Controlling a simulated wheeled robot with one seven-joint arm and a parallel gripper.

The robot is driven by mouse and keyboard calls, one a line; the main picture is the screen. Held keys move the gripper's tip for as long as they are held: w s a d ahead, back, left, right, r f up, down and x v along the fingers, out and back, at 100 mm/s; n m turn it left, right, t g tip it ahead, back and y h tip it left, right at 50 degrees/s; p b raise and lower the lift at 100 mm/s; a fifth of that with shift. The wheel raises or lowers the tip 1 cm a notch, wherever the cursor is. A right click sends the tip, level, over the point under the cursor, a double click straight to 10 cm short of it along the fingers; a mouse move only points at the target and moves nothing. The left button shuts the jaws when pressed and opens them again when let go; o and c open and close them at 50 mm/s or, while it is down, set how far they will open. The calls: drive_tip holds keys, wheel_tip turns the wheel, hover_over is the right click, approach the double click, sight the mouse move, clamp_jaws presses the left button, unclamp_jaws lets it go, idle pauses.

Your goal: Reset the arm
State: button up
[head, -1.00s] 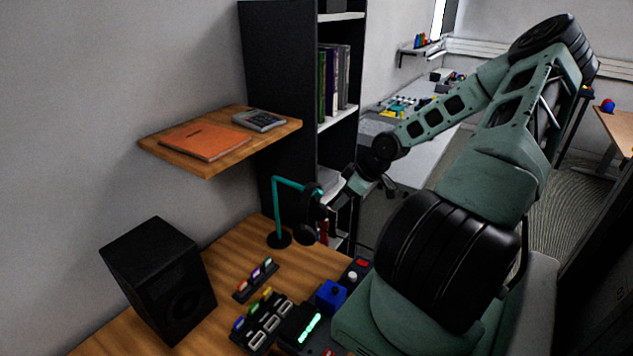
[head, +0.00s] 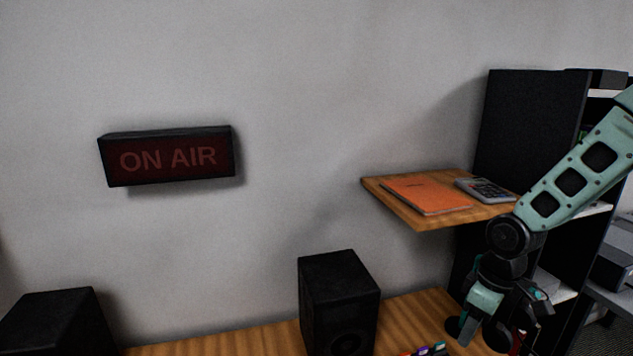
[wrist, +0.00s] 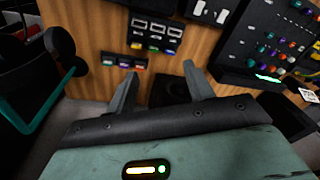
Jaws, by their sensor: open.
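My gripper (wrist: 162,88) is open and empty in the wrist view, with its two fingers spread apart over the wooden desk. In the head view my arm comes in from the right edge and bends down at the wrist, with the gripper (head: 522,302) low at the right, below the wall shelf.
A wooden shelf (head: 410,213) with an orange notebook (head: 428,196) and a calculator (head: 485,190) juts out near my arm. A black bookcase (head: 530,120) stands behind. Two speakers (head: 340,300) (head: 58,325) stand on the desk. The wrist view shows a small colored rack (wrist: 124,62) and a knob panel (wrist: 270,45).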

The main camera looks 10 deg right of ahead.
drive_tip(key=s+a+r+b, duration=0.2)
drive_tip(key=s+a+b, duration=0.1)
drive_tip(key=s+a, duration=0.6)
drive_tip(key=s+a+r+n+h+b, duration=0.1)
drive_tip(key=s+a+r+b, duration=0.2)
drive_tip(key=s+a, duration=0.5)
drive_tip(key=a, duration=0.8)
drive_tip(key=shift+s+b, duration=0.3)
drive_tip(key=shift+s, duration=0.1)
drive_tip(key=shift+r, duration=0.1)
idle(0.4)
